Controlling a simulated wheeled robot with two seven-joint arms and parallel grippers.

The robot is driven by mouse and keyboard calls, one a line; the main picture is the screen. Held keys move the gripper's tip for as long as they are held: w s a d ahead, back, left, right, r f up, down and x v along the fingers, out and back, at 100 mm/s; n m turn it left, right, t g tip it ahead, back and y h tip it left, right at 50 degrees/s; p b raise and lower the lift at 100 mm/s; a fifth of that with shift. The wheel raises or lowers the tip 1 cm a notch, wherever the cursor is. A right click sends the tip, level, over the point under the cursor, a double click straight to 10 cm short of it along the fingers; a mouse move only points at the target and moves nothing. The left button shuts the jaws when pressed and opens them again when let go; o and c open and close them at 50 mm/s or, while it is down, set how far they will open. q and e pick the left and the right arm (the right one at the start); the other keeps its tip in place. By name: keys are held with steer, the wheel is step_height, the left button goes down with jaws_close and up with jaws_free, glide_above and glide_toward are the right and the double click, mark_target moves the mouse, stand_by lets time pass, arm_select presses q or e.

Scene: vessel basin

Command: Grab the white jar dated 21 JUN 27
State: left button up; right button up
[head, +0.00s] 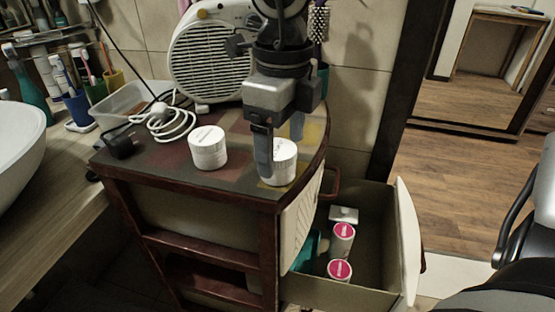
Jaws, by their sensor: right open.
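Two white jars stand upright on the dark cabinet top (165,168). The left white jar (208,149) stands clear of my gripper and shows small print on its lid. The right white jar (284,162) stands near the right edge. My right gripper (280,156) points down over the right jar and is open. One finger is in front of the jar's left side, and the other is partly hidden behind the jar. I cannot tell whether either finger touches it. No date is readable on either jar. My left gripper is out of view.
A white fan heater (207,58) and a coiled white cable (172,125) are behind the jars. A clear tray (120,103) is at back left. Below right, an open drawer (375,240) holds red-topped containers (340,270). A basin (15,140) is at left.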

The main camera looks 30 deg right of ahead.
mark_target(281, 150)
steer(key=shift+w+f, duration=0.15)
steer(key=shift+f, duration=0.85)
steer(key=shift+w+f, duration=0.1)
steer(key=shift+f, duration=0.85)
steer(key=c, duration=1.1)
steer(key=shift+r, duration=0.1)
